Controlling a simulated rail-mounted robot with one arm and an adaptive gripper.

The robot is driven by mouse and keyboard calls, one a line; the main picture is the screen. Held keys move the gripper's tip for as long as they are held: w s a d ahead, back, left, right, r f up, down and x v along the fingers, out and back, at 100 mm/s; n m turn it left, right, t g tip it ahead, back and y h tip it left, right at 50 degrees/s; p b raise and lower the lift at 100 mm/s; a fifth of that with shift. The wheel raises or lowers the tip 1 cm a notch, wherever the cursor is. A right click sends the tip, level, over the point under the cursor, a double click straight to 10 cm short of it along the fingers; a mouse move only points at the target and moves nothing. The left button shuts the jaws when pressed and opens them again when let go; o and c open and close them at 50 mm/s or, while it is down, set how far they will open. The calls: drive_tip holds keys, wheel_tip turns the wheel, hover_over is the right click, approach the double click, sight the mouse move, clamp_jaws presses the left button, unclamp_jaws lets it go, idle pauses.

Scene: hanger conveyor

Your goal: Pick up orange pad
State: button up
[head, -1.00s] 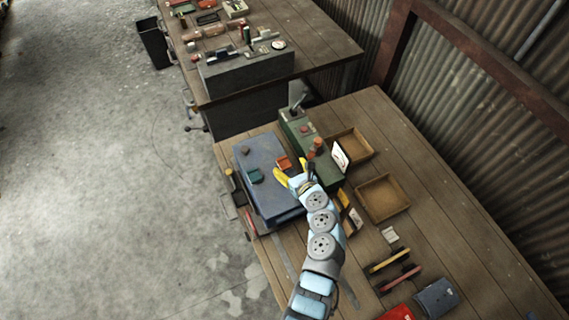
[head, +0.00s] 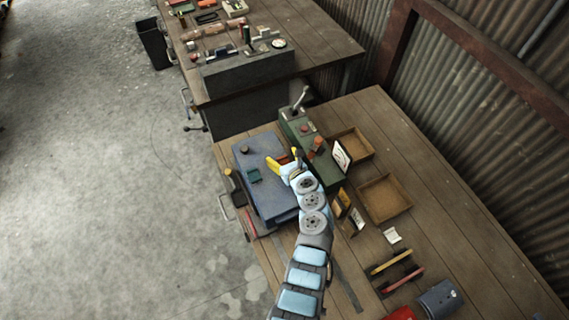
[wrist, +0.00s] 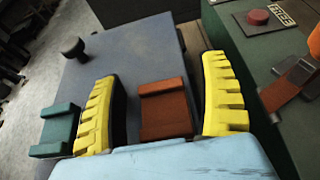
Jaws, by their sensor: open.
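The orange pad (wrist: 165,110) lies on the blue box top (wrist: 145,58), between my gripper's two yellow fingers in the wrist view. My gripper (wrist: 160,105) is open, with a finger on each side of the pad and a gap beside each. In the head view my gripper (head: 284,160) is over the right part of the blue box (head: 270,203), and only a small bit of the orange pad shows behind it. Whether the fingers touch the box top cannot be told.
A teal pad (wrist: 57,130) lies left of the left finger. A dark knob (wrist: 73,47) stands farther back on the box. A green machine (head: 327,173) with a lever and red button stands close on the right. Wooden trays (head: 384,198) lie beyond it.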

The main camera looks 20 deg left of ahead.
sight(282, 158)
drive_tip(key=shift+c, duration=0.4)
drive_tip(key=c, duration=1)
drive_tip(key=shift+c, duration=0.2)
drive_tip(key=r+p, duration=0.1)
drive_tip(key=r, duration=0.1)
drive_tip(key=r+p, duration=0.1)
drive_tip(key=shift+s+r, duration=0.2)
drive_tip(key=shift+r, duration=0.2)
drive_tip(key=s+d+r+p, duration=0.2)
drive_tip(key=s+d+r, duration=0.2)
drive_tip(key=s+r, duration=0.5)
drive_tip(key=s, duration=0.4)
drive_tip(key=shift+d+p, duration=0.2)
drive_tip(key=shift+p, duration=0.2)
